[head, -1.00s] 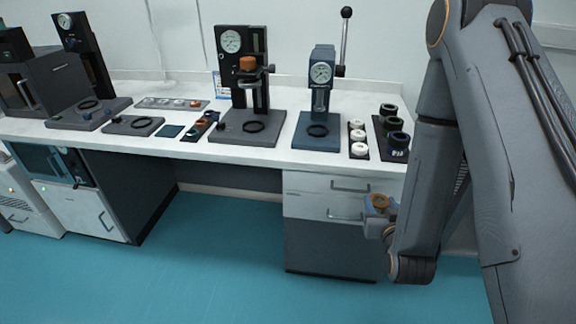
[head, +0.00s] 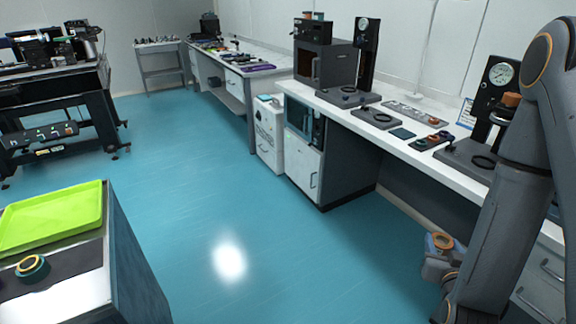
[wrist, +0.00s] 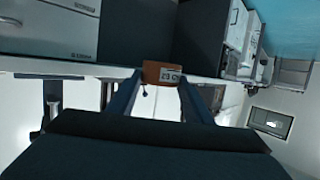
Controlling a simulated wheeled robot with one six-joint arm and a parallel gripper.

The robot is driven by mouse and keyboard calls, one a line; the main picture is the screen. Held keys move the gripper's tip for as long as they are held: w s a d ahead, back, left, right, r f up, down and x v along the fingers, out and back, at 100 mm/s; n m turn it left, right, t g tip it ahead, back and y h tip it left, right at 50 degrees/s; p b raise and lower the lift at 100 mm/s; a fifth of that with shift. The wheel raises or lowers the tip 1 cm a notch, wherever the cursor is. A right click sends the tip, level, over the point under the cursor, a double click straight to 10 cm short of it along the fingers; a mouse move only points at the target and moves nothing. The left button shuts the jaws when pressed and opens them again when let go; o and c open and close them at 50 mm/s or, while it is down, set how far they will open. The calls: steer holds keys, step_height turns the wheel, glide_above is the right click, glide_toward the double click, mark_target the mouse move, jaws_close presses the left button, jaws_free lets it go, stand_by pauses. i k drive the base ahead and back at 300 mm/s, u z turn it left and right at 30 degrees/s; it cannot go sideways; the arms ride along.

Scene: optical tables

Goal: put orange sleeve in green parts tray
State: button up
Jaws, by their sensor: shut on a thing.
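My gripper (head: 438,262) is at the lower right of the head view, over the floor in front of the bench. It is shut on the orange sleeve (head: 440,242), a short ring standing up between the fingers. The lime green parts tray (head: 55,216) lies on a cabinet top at the left of the head view, far from my gripper. Its visible inside looks empty.
A dark mat (head: 75,262) with a teal and orange ring (head: 32,268) lies in front of the tray. A white bench (head: 400,150) with presses and small parts runs along the right. Open blue floor (head: 290,240) lies between cabinet and bench.

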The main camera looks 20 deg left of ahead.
mark_target(55, 218)
steer(key=u, duration=1.1)
steer(key=i, duration=0.7)
steer(key=u, duration=1.25)
